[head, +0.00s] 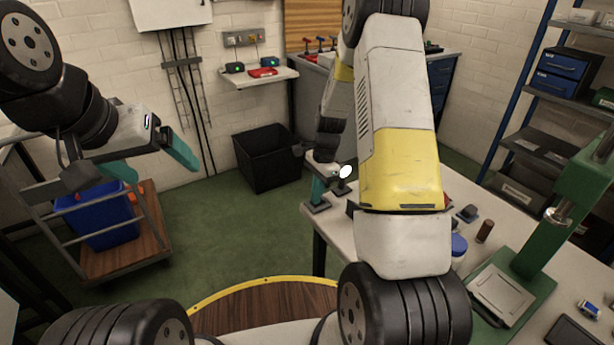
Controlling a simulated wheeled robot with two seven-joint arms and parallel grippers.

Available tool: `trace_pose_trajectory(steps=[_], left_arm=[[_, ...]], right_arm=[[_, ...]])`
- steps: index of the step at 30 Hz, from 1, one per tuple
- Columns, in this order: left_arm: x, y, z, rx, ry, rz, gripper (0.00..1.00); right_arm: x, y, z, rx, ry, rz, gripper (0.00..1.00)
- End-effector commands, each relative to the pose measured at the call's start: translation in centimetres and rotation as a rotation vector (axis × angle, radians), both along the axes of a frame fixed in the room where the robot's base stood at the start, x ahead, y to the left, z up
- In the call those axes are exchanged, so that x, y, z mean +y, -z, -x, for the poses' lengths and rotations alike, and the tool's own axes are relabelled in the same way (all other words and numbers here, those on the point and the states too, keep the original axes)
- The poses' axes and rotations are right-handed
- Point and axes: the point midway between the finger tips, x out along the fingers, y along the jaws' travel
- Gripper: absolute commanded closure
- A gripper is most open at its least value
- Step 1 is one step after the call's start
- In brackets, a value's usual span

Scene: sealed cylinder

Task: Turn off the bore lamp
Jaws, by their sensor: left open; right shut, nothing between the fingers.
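I cannot pick out the bore lamp for certain. A small bright white oval (346,171) shows beside my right gripper, and I cannot tell whether it is a lamp or part of the wrist. My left gripper (135,172) is open and empty, with teal fingers spread, held in the air at the left, well away from the bench.
A green press (540,235) stands on the bench at the right, near a blue-lidded jar (458,246). A black bin (266,158) stands on the floor. A trolley (130,245) with a blue crate (95,220) is at the left. A wall shelf (262,79) holds small devices. Green floor is clear between.

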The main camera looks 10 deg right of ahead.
Motion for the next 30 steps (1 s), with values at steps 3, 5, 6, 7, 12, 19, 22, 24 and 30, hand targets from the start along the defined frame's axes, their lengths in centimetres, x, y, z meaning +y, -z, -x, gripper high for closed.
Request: trace_pose_trajectory(steps=[3,5,6,7,12,19,22,24,30], left_arm=[[0.0,0.0,0.0,0.000,0.000,0.000,0.13],[0.0,0.0,0.0,0.000,0.000,0.000,0.13],[0.0,0.0,0.0,0.000,0.000,0.000,0.13],[0.0,0.0,0.0,0.000,0.000,0.000,0.13],[0.0,0.0,0.0,0.000,0.000,0.000,0.13],[0.0,0.0,0.0,0.000,0.000,0.000,0.13],[0.0,0.0,0.0,0.000,0.000,0.000,0.13],[0.0,0.0,0.0,0.000,0.000,0.000,0.13],[0.0,0.0,0.0,0.000,0.000,0.000,0.13]], right_arm=[[0.0,0.0,0.0,0.000,0.000,0.000,1.00],[0.0,0.0,0.0,0.000,0.000,0.000,1.00],[0.1,0.2,0.0,0.001,0.000,0.000,1.00],[0.2,0.4,0.1,0.002,-0.001,0.001,1.00],[0.2,0.5,0.1,0.001,0.000,0.000,1.00],[-0.2,0.4,0.0,0.001,0.001,0.001,1.00],[-0.7,0.3,-0.2,-0.001,0.001,0.002,1.00],[-1.0,0.2,-0.3,-0.001,0.002,0.003,1.00],[-1.4,0.0,-0.5,-0.001,0.001,0.002,1.00]])
